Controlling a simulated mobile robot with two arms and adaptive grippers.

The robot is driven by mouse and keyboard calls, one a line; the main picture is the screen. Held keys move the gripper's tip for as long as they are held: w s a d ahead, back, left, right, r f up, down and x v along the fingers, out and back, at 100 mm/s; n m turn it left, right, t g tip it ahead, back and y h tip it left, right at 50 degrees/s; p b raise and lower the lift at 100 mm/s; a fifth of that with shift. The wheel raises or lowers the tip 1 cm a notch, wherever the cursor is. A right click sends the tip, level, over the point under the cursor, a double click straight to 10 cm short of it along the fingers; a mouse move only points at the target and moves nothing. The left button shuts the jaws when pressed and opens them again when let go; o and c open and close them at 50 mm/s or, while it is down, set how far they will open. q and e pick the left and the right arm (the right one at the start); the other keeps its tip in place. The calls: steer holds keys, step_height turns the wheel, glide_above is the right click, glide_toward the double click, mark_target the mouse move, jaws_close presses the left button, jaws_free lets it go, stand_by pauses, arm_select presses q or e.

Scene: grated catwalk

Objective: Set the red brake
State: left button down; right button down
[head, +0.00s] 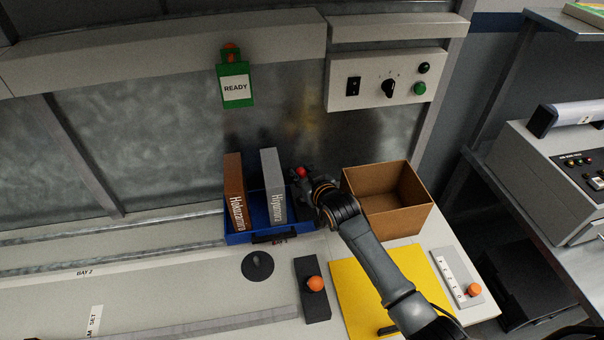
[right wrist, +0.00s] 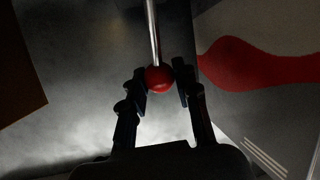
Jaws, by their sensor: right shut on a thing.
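The red brake shows as a round red knob (head: 302,172) beside the right end of the blue tray in the head view. In the right wrist view the red knob (right wrist: 159,79) sits on the end of a straight metal rod (right wrist: 152,30). My right gripper (head: 304,182) has its fingers on both sides of the knob, and its jaws (right wrist: 161,82) are shut on it. The brake's base is hidden in both views.
Close by stand a blue tray (head: 238,238) with a brown and a grey binder, and an open cardboard box (head: 410,213). Orange-knobbed controls (head: 315,284) and a yellow mat (head: 360,290) lie in front. A green READY tag (head: 235,73) and a switch panel (head: 350,65) are behind.

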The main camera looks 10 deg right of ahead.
mark_target(299, 174)
steer(key=s+t+b, duration=0.1)
steer(key=t+b, duration=0.1)
steer(key=b, duration=0.1)
steer(key=s+t+b, duration=0.2)
steer(key=b, duration=0.1)
steer(key=s+n+t+y+b, duration=0.1)
steer(key=b, duration=0.2)
steer(key=shift+s+f+t+b, duration=0.15)
steer(key=shift+f+t+b, duration=0.25)
steer(key=shift+s+t+b, duration=0.25)
steer(key=shift+t+b, duration=0.05)
steer(key=shift+t, duration=0.1)
steer(key=shift+s+r, duration=0.15)
steer(key=shift+s, duration=0.05)
steer(key=shift+s+f, duration=0.2)
steer(key=shift+s, duration=0.45)
steer(key=shift+s+f, duration=0.1)
steer(key=shift+f, duration=0.1)
steer(key=c, duration=1)
jaws_free()
